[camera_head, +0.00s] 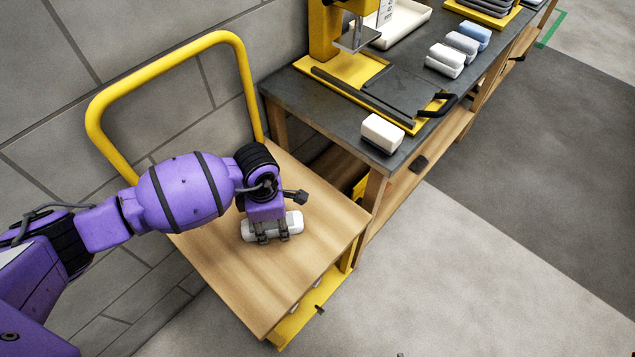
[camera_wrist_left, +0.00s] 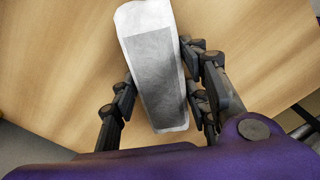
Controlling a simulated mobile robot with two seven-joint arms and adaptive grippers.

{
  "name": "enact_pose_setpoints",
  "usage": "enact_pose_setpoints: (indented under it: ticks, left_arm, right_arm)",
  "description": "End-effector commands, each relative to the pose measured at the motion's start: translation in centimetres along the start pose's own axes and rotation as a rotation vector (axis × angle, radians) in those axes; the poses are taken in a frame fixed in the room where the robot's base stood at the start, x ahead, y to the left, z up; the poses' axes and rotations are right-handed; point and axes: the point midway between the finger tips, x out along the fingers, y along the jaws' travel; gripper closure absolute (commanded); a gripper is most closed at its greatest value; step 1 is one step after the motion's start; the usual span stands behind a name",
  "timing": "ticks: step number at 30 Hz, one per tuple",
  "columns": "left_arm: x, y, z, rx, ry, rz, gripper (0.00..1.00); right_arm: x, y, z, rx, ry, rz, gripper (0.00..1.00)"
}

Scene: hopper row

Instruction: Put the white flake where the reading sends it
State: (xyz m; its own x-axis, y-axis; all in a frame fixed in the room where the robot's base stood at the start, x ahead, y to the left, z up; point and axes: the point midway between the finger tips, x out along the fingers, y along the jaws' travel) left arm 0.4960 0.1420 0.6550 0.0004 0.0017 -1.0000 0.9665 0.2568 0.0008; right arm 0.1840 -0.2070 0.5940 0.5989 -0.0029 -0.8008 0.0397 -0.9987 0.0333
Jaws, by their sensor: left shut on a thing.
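A white pack (camera_head: 293,221), which looks like the white flake, lies on or just above the wooden top of the yellow-handled trolley (camera_head: 290,290). My left gripper (camera_head: 273,238) points down over it and is shut on its sides. In the left wrist view the pack (camera_wrist_left: 158,75) is a long white bag with a grey panel, between the two dark fingers of the gripper (camera_wrist_left: 160,100). Whether it touches the wood cannot be told. No reading can be made out. My right gripper is not in view.
A dark-topped bench (camera_head: 345,120) stands right of the trolley. It bears another white pack (camera_head: 382,134), a yellow press-like device (camera_head: 325,35), a black-handled plate (camera_head: 400,90), a white tray (camera_head: 400,22) and several white, grey and blue packs (camera_head: 445,58). The floor in front is clear.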

Motion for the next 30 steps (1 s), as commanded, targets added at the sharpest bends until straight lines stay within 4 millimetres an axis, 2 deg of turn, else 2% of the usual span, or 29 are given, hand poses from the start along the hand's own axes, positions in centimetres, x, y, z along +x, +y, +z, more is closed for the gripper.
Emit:
enact_pose_setpoints:
  ticks: [2,3,8,16,20,23,30]
  left_arm:
    - [0.0,0.0,0.0,0.000,0.000,0.000,0.84]
    - [0.0,0.0,0.0,0.000,0.000,0.000,0.55]
    - [0.0,0.0,0.0,0.000,0.000,0.000,0.36]
    - [0.0,0.0,0.0,0.000,0.000,-0.001,0.36]
    - [-0.7,0.1,0.0,0.000,-0.001,0.001,0.36]
    - [-2.2,0.1,-0.1,0.001,0.000,0.002,0.36]
    - [-7.4,0.1,0.0,0.002,-0.001,0.004,0.36]
  right_arm:
    - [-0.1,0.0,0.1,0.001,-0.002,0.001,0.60]
    - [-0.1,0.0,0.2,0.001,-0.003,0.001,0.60]
    - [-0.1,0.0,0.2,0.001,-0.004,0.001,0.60]
    - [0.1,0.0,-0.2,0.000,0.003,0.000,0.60]
    - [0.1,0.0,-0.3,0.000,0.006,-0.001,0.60]
    - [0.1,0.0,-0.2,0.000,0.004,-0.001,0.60]
    - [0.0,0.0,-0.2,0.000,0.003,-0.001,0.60]
